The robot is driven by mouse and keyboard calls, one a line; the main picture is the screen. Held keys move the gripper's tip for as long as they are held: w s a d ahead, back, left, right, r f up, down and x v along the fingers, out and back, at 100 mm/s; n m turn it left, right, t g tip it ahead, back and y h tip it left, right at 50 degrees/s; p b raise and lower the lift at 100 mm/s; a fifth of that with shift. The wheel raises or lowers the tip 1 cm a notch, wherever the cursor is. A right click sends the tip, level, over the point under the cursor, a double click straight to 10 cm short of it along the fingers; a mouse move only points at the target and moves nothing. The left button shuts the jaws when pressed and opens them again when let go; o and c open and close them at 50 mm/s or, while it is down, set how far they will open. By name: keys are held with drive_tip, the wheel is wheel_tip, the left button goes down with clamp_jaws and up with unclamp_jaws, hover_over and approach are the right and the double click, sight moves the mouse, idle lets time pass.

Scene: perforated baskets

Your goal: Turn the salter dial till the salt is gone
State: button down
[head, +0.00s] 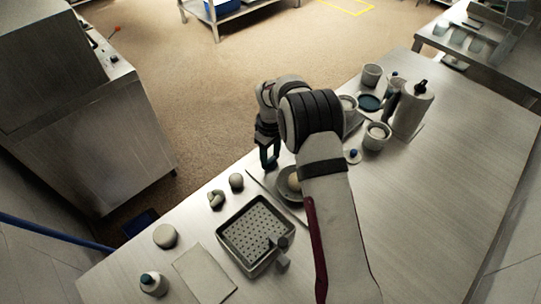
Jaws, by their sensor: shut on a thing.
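My gripper (268,157) is at the far edge of the metal table, left of my arm's bend. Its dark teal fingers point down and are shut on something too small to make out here. No salter or dial can be told for sure, and no salt can be made out. A perforated basket (228,232) stands on the table nearer to me. A dark knob-like piece (281,243) sits at its right side. A round dish (286,196) with a pale round thing in it is partly hidden by my arm.
Cups (376,137) and a tall canister (413,110) stand right of my arm. The right part of the table is clear.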

sight(270, 160)
drive_tip(key=m, duration=1.2)
drive_tip(key=shift+m, duration=0.3)
idle(0.4)
drive_tip(key=shift+c, duration=1.6)
unclamp_jaws()
wheel_tip(270, 160, up, 16)
